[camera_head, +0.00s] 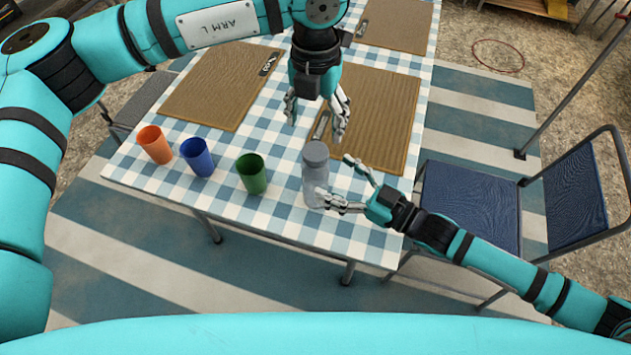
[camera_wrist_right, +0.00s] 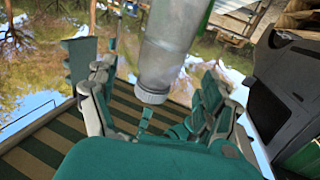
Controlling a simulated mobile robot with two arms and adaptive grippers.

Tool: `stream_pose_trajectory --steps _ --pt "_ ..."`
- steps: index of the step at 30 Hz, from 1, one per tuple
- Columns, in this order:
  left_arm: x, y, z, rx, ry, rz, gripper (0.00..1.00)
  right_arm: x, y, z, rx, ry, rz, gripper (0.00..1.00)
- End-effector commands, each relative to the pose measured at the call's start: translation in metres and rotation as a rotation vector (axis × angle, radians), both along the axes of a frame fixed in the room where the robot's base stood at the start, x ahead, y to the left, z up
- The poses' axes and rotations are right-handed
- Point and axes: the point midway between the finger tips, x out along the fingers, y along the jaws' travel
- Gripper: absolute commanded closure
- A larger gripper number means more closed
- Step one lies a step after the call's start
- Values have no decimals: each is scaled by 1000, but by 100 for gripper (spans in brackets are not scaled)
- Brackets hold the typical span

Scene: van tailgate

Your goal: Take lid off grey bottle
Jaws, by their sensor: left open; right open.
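The grey bottle (camera_head: 316,183) stands upright near the front edge of the table, its grey lid (camera_head: 315,151) on top. My left gripper (camera_head: 316,122) is open and points down just above and behind the lid, apart from it. My right gripper (camera_head: 336,180) is open at the bottle's right side, one finger reaching in front of its lower body. In the right wrist view the bottle (camera_wrist_right: 173,40) appears between the spread fingers of that gripper (camera_wrist_right: 150,95), with its pale round end toward the bottom; I cannot tell whether a finger touches it.
Orange (camera_head: 155,144), blue (camera_head: 197,157) and green (camera_head: 251,173) cups stand in a row left of the bottle on the checked table (camera_head: 275,215). Brown boards (camera_head: 375,120) lie behind. A blue chair (camera_head: 470,195) stands at the right.

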Motion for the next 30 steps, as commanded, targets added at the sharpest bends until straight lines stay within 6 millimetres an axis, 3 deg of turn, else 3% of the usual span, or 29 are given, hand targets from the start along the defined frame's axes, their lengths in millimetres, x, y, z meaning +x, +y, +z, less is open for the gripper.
stream_pose_trajectory --steps 3,9,22,30 --pt "0 0 0 -1 0 0 33 13 19 1 3 -2 0 17" --pt "0 0 0 -1 0 -1 33 27 40 0 1 -1 0 17" --pt "0 0 0 -1 0 -1 33 33 48 0 -1 1 0 17" --pt "0 0 0 -1 0 -1 33 32 47 0 0 0 0 51"
